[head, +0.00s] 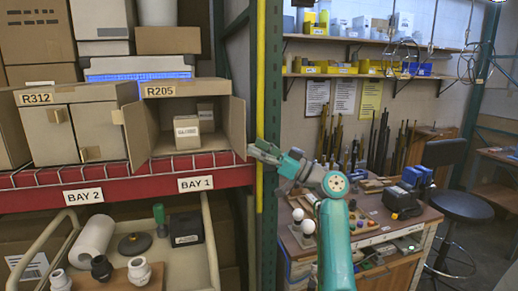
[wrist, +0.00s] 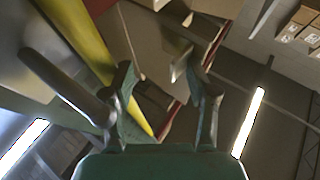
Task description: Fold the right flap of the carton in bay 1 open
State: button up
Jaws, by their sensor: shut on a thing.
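The carton marked R205 (head: 171,89) stands on the bay 1 shelf with its front open. Its left flap (head: 138,135) sticks out toward the front. Its right flap (head: 236,128) is swung outward at the right side, beside the yellow post. My gripper (head: 252,152) is at the outer edge of the right flap, reaching in from the right, and is shut on it. In the wrist view my gripper (wrist: 165,85) has its fingers on either side of a tan tab (wrist: 180,64) on the flap; the exact contact is hard to see. A small labelled box (head: 187,133) sits inside the carton.
The yellow post (head: 260,90) stands close to the right of the flap. The closed carton R312 (head: 60,130) is at the left. The red shelf beam (head: 130,185) with wire rail runs below. A workbench (head: 400,225) with parts stands at the right.

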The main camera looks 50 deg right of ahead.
jog(key=shift+d+f, duration=0.15)
jog(key=shift+d, duration=0.05)
jog(key=s+d+f, duration=0.4)
jog(key=s+d, duration=0.1)
jog(key=d, duration=0.4)
jog(key=shift+d+f, duration=0.3)
jog(key=shift+d, duration=0.1)
dwell(0.8)
jog(key=shift+s, duration=0.1)
